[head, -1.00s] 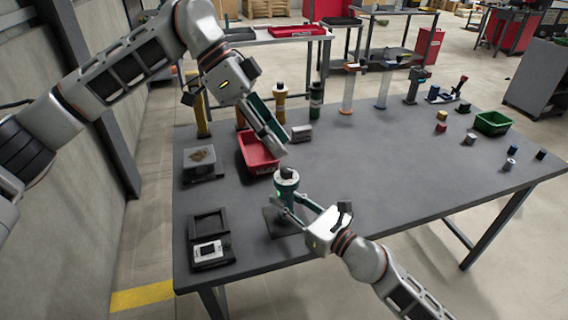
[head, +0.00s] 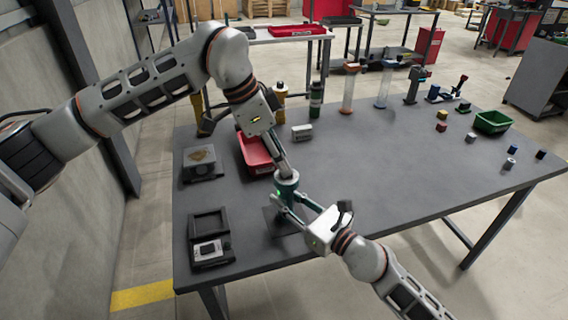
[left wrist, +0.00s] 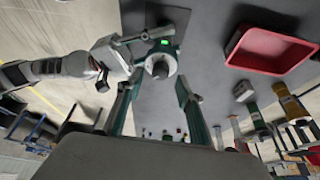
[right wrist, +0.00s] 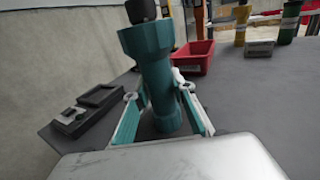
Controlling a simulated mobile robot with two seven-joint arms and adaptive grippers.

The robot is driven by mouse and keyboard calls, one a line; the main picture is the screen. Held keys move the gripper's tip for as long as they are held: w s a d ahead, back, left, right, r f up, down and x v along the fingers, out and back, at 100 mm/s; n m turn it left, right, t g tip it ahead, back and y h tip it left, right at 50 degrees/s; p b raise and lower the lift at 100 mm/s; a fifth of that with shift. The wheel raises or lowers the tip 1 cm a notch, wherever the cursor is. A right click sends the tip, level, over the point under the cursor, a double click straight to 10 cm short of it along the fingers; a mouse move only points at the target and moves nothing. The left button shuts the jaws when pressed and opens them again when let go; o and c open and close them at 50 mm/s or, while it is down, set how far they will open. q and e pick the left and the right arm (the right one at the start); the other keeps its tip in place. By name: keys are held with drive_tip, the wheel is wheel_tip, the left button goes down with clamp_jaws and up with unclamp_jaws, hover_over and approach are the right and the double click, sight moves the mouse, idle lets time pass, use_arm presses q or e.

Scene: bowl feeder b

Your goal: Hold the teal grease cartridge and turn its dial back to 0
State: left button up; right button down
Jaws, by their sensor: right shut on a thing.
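In the head view the left fingers partly hide the cartridge's top.
A red bin (head: 254,158) stands just behind the cartridge. A grey box (head: 302,132) and several upright cylinders are farther back. A black tray with a white device (head: 208,251) lies at the front left. The table's middle and right front are clear.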

use_arm(q)
drive_tip(key=shift+x, duration=1.3)
clamp_jaws()
